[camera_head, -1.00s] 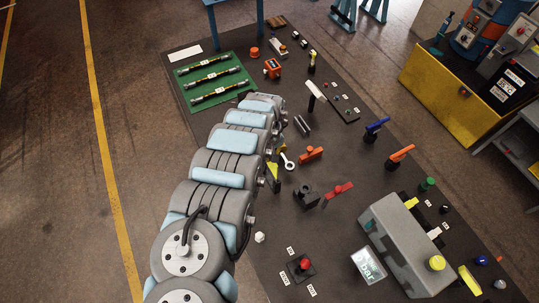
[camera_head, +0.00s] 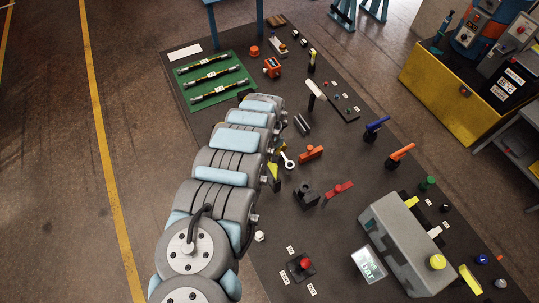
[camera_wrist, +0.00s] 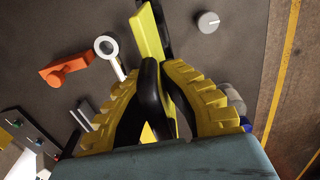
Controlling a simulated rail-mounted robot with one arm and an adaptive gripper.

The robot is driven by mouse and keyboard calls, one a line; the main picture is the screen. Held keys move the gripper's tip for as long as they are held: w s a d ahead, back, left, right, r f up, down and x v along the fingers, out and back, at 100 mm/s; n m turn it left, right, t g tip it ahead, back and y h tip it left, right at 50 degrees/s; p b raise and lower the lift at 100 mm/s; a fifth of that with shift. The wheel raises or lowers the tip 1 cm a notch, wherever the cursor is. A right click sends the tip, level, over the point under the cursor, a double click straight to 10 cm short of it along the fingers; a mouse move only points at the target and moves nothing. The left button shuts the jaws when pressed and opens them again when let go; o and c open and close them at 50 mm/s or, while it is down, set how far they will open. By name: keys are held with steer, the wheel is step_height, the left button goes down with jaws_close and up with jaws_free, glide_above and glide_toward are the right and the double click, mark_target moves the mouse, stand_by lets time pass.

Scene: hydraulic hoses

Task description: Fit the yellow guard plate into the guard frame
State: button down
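The yellow guard plate (camera_wrist: 151,30) shows in the wrist view as a bright yellow strip reaching past my fingertips, with a dark strip along its right side. My gripper (camera_wrist: 160,68) has its black pads drawn close together and appears shut on the plate. More yellow shows in the gap between the fingers. In the head view my gripper (camera_head: 273,172) shows as a small yellow and black shape, right of my arm, which hides most of it. I cannot tell for sure which part is the guard frame; a dark block (camera_head: 305,195) stands right of my gripper.
A ring-ended wrench (camera_head: 288,161) and an orange block (camera_head: 311,153) are close beyond my gripper. A red-handled part (camera_head: 338,190) stands right of the dark block. A pale knob (camera_head: 260,236) and a red button (camera_head: 304,264) lie nearer. A grey housing (camera_head: 395,235) stands at right.

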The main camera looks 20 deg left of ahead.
mark_target(269, 164)
steer(key=shift+f+b, duration=3.05)
steer(key=shift+f, duration=1.7)
steer(key=c, duration=1.2)
jaws_free()
steer(key=shift+o, duration=0.2)
steer(key=shift+r, duration=0.1)
steer(key=shift+w+r, duration=0.15)
steer(key=shift+r, duration=5.75)
